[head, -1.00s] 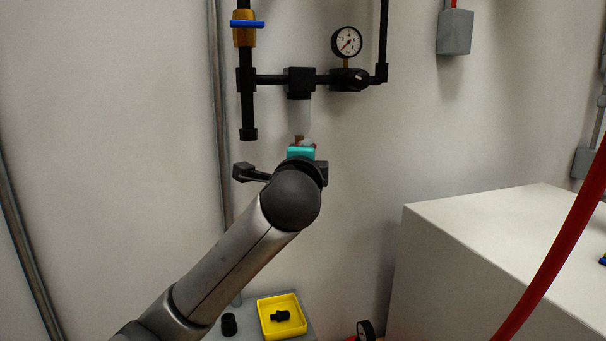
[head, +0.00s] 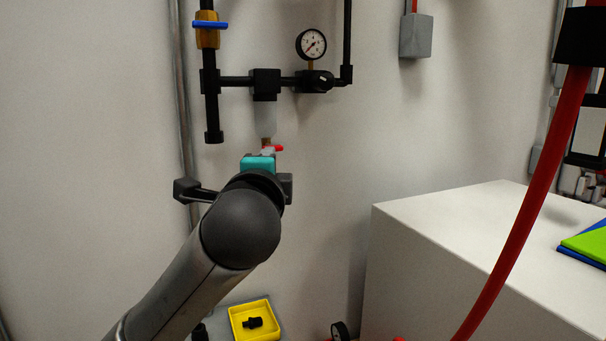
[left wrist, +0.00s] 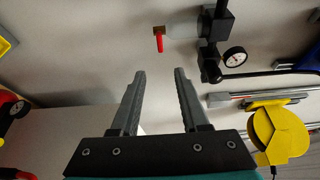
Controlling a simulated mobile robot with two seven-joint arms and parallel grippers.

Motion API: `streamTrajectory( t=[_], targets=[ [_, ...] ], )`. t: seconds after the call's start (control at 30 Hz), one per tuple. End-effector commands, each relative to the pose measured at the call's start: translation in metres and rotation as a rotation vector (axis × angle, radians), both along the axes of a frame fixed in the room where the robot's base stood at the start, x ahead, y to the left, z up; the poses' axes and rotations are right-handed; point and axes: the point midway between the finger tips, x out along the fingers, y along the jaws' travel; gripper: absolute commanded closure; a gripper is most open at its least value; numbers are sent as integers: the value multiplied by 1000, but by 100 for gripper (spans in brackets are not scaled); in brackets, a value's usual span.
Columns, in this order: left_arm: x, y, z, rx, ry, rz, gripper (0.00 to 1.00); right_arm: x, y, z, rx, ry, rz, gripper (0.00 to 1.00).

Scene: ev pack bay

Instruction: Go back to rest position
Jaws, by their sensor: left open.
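My left arm comes in from the lower left in the head view. Its wrist with a teal housing (head: 258,164) is in front of the wall piping. The fingers are mostly hidden there. In the left wrist view my left gripper (left wrist: 159,72) is open, with nothing between its fingers. A small red drain handle (left wrist: 159,42) on a brass fitting is beyond the fingertips, apart from them. In the head view the red handle (head: 278,148) shows below the translucent bowl (head: 265,119). My right gripper is not in view.
A pressure gauge (head: 311,44) and a blue-handled valve (head: 208,25) are on the black wall pipes. A yellow tray (head: 235,322) with a black fitting is below. A white box (head: 430,270) stands right, behind a red hose (head: 521,220).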

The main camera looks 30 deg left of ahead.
Motion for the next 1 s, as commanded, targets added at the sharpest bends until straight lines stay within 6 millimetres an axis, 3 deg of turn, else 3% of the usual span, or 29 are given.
streamTrajectory(
  t=[0.2,0.33,0.47,0.67,0.87,1.0],
  targets=[
    [1,-1,-5,-10,8,-5,55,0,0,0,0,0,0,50],
    [4,-9,-38,-83,56,-29,55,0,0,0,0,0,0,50],
    [1,-26,-103,-236,147,-61,55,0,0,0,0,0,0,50],
    [-26,-52,-209,-525,304,-54,55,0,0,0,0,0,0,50],
    [-77,-78,-301,-813,452,30,55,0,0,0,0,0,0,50],
    [-124,-95,-355,-1006,548,137,55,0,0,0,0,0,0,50]
  ],
)
